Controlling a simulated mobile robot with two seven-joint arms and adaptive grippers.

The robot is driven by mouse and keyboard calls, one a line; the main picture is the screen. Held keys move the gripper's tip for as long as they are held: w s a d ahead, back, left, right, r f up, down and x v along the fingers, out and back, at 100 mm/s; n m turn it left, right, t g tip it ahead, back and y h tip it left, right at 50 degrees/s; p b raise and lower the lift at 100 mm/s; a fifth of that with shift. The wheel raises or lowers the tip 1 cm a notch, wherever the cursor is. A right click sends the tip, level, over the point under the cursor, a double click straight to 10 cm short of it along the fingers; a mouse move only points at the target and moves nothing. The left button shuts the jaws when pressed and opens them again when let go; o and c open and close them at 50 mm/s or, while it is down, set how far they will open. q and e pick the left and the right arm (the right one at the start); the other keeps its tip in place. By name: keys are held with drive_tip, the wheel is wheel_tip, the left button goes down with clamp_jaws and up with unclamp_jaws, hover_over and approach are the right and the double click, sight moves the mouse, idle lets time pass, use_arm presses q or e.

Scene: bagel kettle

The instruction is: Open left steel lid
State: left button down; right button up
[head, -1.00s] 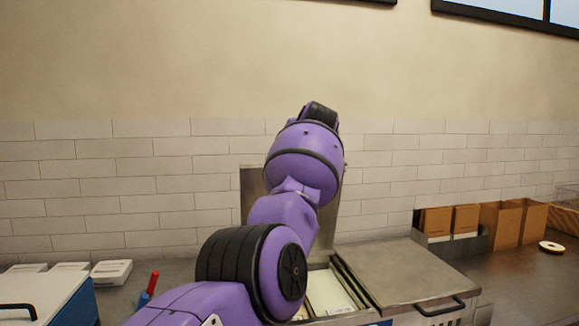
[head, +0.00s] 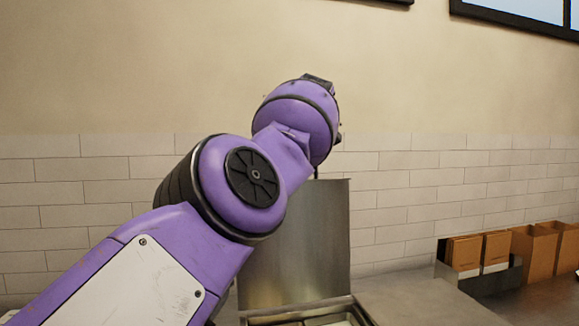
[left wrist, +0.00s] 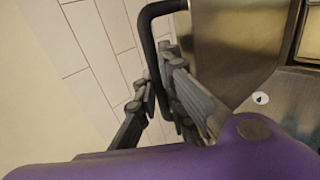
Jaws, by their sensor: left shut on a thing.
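The left steel lid (head: 305,240) stands upright near the tiled wall, partly hidden behind my purple left arm. Below it, the left opening of the steel unit (head: 320,313) shows at the bottom edge. In the left wrist view, my left gripper (left wrist: 160,92) is shut on the black bar handle (left wrist: 146,35) of the steel lid (left wrist: 232,40). In the head view the gripper itself is hidden by the arm. My right gripper is in neither view.
The right steel lid (head: 420,300) lies flat to the right of the opening. Brown cardboard boxes (head: 535,250) stand on the counter at the far right. The tiled wall (head: 400,200) is close behind the raised lid.

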use_arm(q)
drive_tip(key=shift+a+r, duration=0.1)
drive_tip(key=shift+r, duration=0.1)
drive_tip(key=shift+r, duration=0.1)
drive_tip(key=c, duration=1.8)
unclamp_jaws()
drive_tip(key=shift+c, duration=0.2)
drive_tip(key=shift+f, duration=0.2)
drive_tip(key=shift+v, duration=0.95)
drive_tip(key=v, duration=1)
drive_tip(key=shift+s, duration=0.1)
